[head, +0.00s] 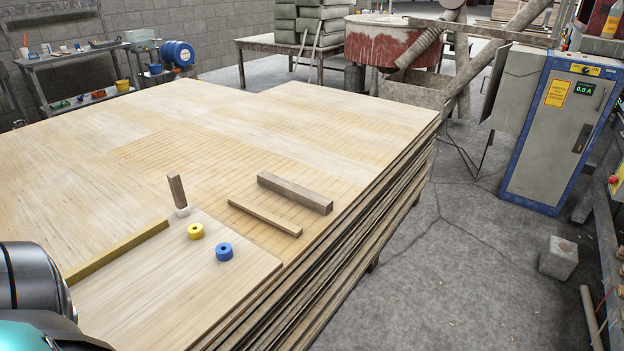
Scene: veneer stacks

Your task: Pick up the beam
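A thick brown wooden beam (295,192) lies flat on the veneer stack (200,120), near its right edge. A thinner, lighter strip (265,215) lies in front of it, roughly parallel and apart from it. A longer yellowish bar (118,250) lies along the back left edge of a pale board (170,285) at the front. I cannot tell for certain which piece the task calls the beam; the thick brown one looks most like it. Neither gripper is in view. Only a part of my own arm shows at the lower left.
A small wooden block (177,189) stands upright in a white holder (183,211). The stack's middle is clear. A grey-blue cabinet (555,140) stands at the right.

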